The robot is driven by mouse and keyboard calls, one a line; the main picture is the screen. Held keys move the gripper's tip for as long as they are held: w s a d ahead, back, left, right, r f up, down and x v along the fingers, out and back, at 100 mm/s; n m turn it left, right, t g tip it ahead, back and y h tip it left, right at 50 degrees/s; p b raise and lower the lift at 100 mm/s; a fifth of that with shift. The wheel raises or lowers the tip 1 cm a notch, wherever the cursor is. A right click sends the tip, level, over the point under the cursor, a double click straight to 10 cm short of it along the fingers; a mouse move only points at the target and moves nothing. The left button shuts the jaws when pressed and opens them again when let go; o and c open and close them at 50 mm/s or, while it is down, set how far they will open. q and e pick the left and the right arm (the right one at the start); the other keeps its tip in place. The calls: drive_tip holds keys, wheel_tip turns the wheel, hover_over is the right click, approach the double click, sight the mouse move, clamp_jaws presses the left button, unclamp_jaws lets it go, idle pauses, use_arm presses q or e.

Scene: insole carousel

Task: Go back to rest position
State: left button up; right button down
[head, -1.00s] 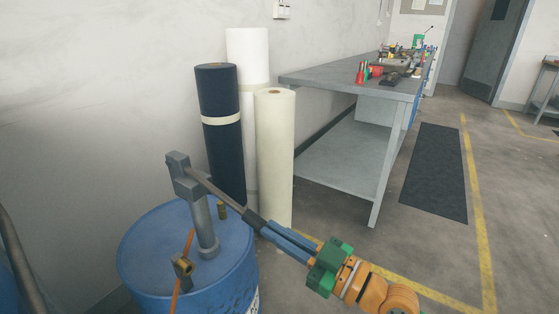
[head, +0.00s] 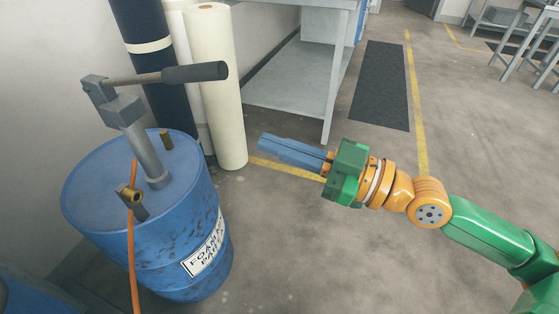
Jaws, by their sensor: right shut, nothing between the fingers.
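My right gripper (head: 263,144) has blue fingers, which are closed together with nothing between them. It points left over the floor, right of the drum, and is apart from the pump handle. My right arm (head: 390,190), orange and green, comes in from the right. The blue drum (head: 185,260) stands upright at the left with a hand pump (head: 142,145) on its lid. The pump's dark handle grip (head: 196,72) sticks out to the right. My left gripper is not in view.
Upright rolls, one dark blue (head: 155,70) and one cream (head: 222,100), stand behind the drum. A grey workbench (head: 295,85) stands farther back. An orange hose (head: 133,240) runs from the drum's valve. The floor (head: 330,265) is clear around my right arm.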

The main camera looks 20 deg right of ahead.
use_arm(q)
drive_tip(key=shift+w+a+f, duration=0.1)
drive_tip(key=shift+w+a, duration=0.1)
drive_tip(key=shift+a, duration=0.1)
drive_tip(key=shift+s+d, duration=0.1)
drive_tip(key=shift+d, duration=0.05)
